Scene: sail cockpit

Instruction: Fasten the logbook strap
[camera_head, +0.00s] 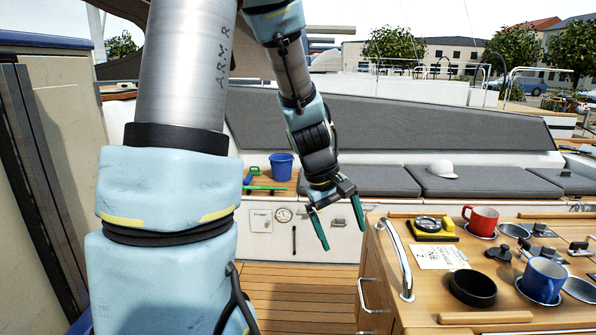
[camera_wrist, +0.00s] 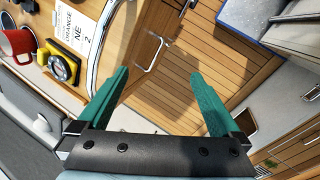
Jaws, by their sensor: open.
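I cannot make out a logbook or its strap in either view. My gripper (camera_head: 341,236) hangs point-down in the air, left of the wooden table (camera_head: 425,290) and in front of the grey bench. Its two green fingers are spread apart with nothing between them. In the wrist view, my gripper (camera_wrist: 158,74) is open over the slatted wooden floor (camera_wrist: 170,60). A printed white card (camera_head: 441,257) lies flat on the table; it also shows in the wrist view (camera_wrist: 72,32).
A metal handrail (camera_head: 397,258) rises at the table's left edge. On the table are a red mug (camera_head: 482,220), a yellow-and-black instrument (camera_head: 432,226), a black bowl (camera_head: 472,287) and a blue mug (camera_head: 541,279). A blue bucket (camera_head: 282,166) stands on the bench.

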